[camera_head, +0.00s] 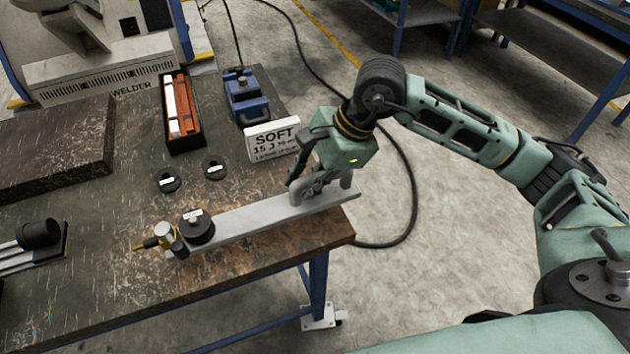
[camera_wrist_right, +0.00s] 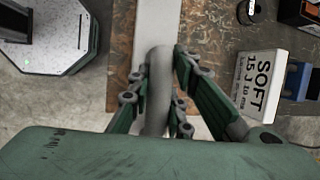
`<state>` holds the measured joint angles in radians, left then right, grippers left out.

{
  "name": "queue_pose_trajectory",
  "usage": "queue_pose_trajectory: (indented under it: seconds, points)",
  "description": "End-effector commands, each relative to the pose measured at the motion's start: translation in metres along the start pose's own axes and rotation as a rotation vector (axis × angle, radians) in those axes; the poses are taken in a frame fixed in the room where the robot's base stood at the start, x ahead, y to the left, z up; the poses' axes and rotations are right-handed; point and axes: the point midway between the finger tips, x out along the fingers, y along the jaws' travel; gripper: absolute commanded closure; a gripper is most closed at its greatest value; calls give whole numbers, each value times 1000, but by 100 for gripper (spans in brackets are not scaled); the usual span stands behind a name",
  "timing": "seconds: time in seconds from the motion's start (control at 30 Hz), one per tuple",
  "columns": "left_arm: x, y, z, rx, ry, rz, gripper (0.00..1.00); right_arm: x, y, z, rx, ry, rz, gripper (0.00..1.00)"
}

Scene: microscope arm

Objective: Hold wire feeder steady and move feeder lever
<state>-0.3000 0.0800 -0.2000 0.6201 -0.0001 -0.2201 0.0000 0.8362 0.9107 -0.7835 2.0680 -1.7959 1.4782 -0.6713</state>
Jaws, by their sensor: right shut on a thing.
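I cannot tell which part is the lever. My right gripper (camera_head: 303,190) is shut on the handle. In the right wrist view its fingers (camera_wrist_right: 158,84) lie on both sides of the rounded handle (camera_wrist_right: 157,60).
The worn table (camera_head: 110,215) also holds two black discs (camera_head: 167,181), a black box with orange and white bars (camera_head: 181,112), a blue device (camera_head: 247,100), a white SOFT block (camera_head: 272,139) and a welder (camera_head: 105,76). A black cable hangs on the floor beyond the right edge.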

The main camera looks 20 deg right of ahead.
Motion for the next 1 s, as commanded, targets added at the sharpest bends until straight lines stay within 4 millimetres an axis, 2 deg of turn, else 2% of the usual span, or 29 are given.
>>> queue_pose_trajectory:
  seconds: [1.0]
  points:
    - [37,1,3,0,0,0,60,46,-21,14,-1,-7,-6,100]
